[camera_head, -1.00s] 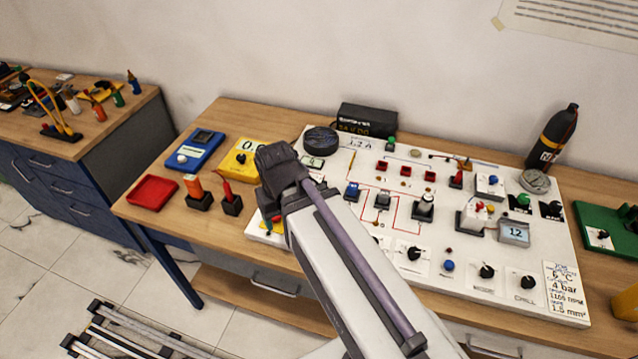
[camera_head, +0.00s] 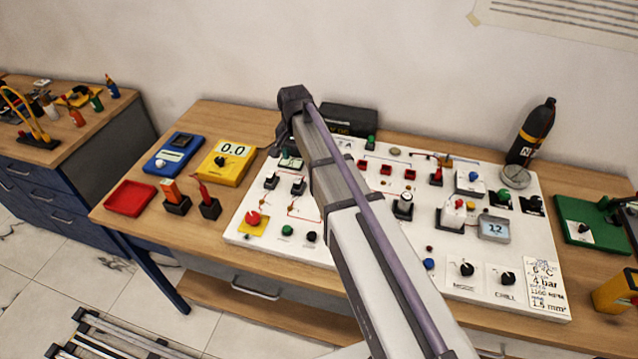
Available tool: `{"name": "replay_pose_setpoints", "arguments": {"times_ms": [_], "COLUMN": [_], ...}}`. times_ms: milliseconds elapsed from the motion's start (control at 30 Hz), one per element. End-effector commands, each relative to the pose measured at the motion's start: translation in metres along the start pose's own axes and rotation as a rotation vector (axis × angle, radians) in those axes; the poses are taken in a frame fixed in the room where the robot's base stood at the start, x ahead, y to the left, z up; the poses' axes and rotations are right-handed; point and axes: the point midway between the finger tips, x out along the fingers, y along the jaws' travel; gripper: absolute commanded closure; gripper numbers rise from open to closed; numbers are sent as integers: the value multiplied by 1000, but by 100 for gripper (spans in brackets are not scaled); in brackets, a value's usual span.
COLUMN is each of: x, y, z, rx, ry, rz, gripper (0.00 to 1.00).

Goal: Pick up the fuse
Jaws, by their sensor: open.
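I cannot pick out the fuse for certain; it is too small to tell or hidden behind my arm. The white panel (camera_head: 548,237) lies on the wooden bench and carries several switches, knobs and wires. Three small red blocks (camera_head: 386,170) sit in a row near its back, right of my arm. My arm reaches across the panel's left part, its end joint near the back edge. My gripper (camera_head: 276,148) shows only as a small dark part beneath that joint, above the panel's back left. It is open; its fingertips are not clear, and I see nothing held.
Left of the panel are a red tray (camera_head: 131,198), a blue meter (camera_head: 174,153), a yellow meter (camera_head: 226,163) reading 0.0, and two tools in black stands. A black box (camera_head: 349,119) stands behind the panel. A dark bottle (camera_head: 532,133) stands at the back right.

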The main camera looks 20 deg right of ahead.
Motion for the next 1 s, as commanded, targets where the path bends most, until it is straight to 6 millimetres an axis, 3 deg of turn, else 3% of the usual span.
{"name": "replay_pose_setpoints", "arguments": {"times_ms": [300, 533, 800, 1000], "x": [56, 62, 111, 108], "y": [1, 1, 2, 2], "z": [0, 0, 0, 0], "rx": [-3, -4, -5, -5], "ry": [0, 0, 0, 0], "rz": [0, 0, 0, 0], "gripper": [49, 49, 49, 49]}}
